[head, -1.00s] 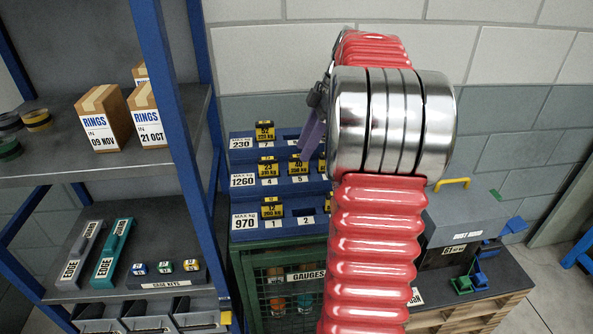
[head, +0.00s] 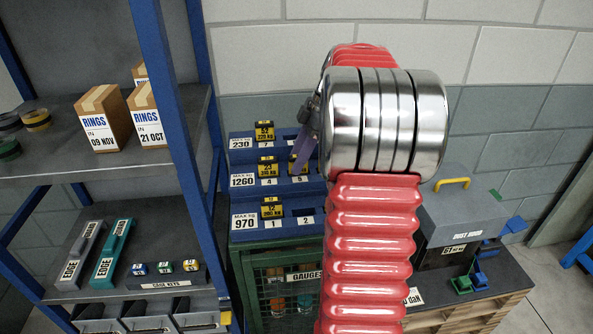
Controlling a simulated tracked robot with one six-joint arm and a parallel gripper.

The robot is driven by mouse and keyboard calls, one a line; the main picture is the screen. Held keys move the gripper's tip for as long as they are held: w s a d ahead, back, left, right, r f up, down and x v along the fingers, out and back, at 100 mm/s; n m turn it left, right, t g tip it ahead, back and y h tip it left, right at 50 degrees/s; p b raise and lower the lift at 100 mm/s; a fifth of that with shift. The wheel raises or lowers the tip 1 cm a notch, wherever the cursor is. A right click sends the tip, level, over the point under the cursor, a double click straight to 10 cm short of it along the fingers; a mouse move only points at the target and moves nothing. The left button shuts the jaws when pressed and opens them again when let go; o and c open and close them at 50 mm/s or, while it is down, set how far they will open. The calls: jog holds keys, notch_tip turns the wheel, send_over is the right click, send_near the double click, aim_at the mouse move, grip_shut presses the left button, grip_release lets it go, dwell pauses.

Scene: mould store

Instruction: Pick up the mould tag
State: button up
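Several yellow-and-black mould tags with numbers and KG weights sit on a blue stepped rack (head: 243,198). One tag (head: 265,131) is on the top step, one (head: 267,167) is at the left of the middle step, and one (head: 271,208) is on the bottom step. Another middle-step tag (head: 295,168), above the 5 label, is partly covered by my gripper. My gripper (head: 302,153) shows only as a purple finger pointing down and left at that tag; the arm hides the rest. I cannot tell if it touches the tag or how far it is open.
The rack stands on a green mesh cabinet (head: 250,262) marked GAUGES. A blue shelf post (head: 172,110) rises to the left, beside shelves with RINGS boxes (head: 147,118) and EDGE holders (head: 112,250). A grey dust hood (head: 465,218) stands at the right.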

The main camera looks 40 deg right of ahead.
grip_shut()
dwell(0.4)
notch_tip(320, 180, up, 10)
dwell(0.6)
jog(key=shift+r, duration=0.1)
dwell(0.4)
jog(key=shift+r, duration=0.9)
